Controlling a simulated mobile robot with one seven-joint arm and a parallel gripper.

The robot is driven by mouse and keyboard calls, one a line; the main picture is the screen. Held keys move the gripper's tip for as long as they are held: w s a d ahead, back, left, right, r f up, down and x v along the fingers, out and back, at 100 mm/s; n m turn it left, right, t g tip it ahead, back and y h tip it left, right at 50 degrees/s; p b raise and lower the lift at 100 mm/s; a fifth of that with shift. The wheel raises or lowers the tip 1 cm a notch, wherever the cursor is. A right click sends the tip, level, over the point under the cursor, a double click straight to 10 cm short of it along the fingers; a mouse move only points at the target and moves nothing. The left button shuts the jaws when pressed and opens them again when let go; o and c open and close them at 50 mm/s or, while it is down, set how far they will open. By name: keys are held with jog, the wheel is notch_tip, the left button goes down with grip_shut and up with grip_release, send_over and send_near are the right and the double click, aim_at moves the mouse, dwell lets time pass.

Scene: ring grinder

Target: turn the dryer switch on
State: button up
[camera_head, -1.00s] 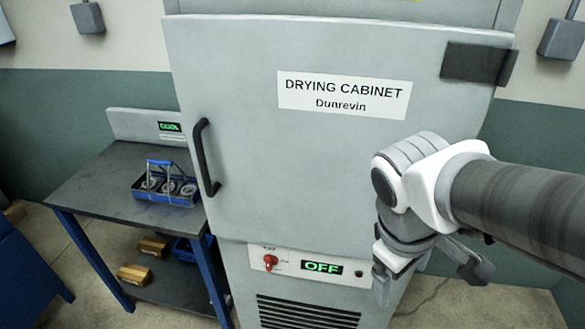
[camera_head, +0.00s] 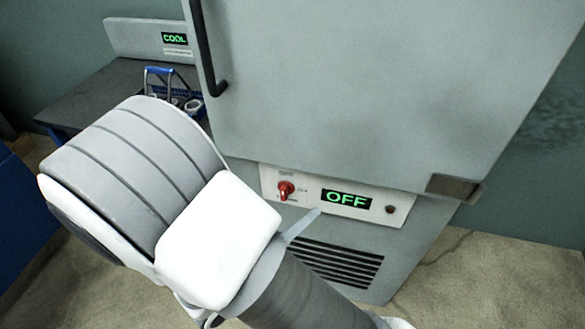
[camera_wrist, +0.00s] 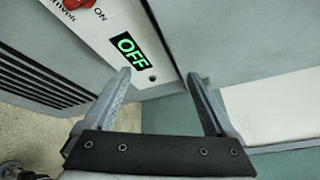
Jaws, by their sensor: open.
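The dryer switch is a red rotary knob (camera_head: 286,190) on the white control panel (camera_head: 270,181) below the cabinet door. A green display (camera_head: 346,198) beside it reads OFF. In the wrist view the red knob (camera_wrist: 78,4) is cut off by the top edge, with the word ON next to it. The display (camera_wrist: 131,52) also reads OFF there. My gripper (camera_wrist: 158,75) is open and empty, its fingertips near the panel's end past the display, away from the knob. In the head view my arm hides most of the gripper; one grey finger tip shows below the panel.
The drying cabinet door (camera_head: 330,90) is shut, with a black handle (camera_head: 207,50) on its left. A vent grille (camera_head: 335,260) lies under the panel. A side table (camera_head: 80,90) holds a blue carrier (camera_head: 160,75) behind my arm. Floor at right is clear.

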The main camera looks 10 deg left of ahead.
jog(key=s+a+f+n+t+y+b, duration=0.35)
jog(key=a+f+n+y, duration=0.4)
jog(key=f+n, duration=0.25)
jog(key=b, duration=0.2)
send_near(283, 196)
jog(key=shift+n, duration=0.3)
jog(key=w, duration=0.9)
jog(key=shift+w+d+f, duration=0.2)
jog(key=shift+w+d, duration=0.05)
jog(key=shift+d, duration=0.05)
jog(key=shift+h, duration=0.25)
jog(key=c, duration=1.4)
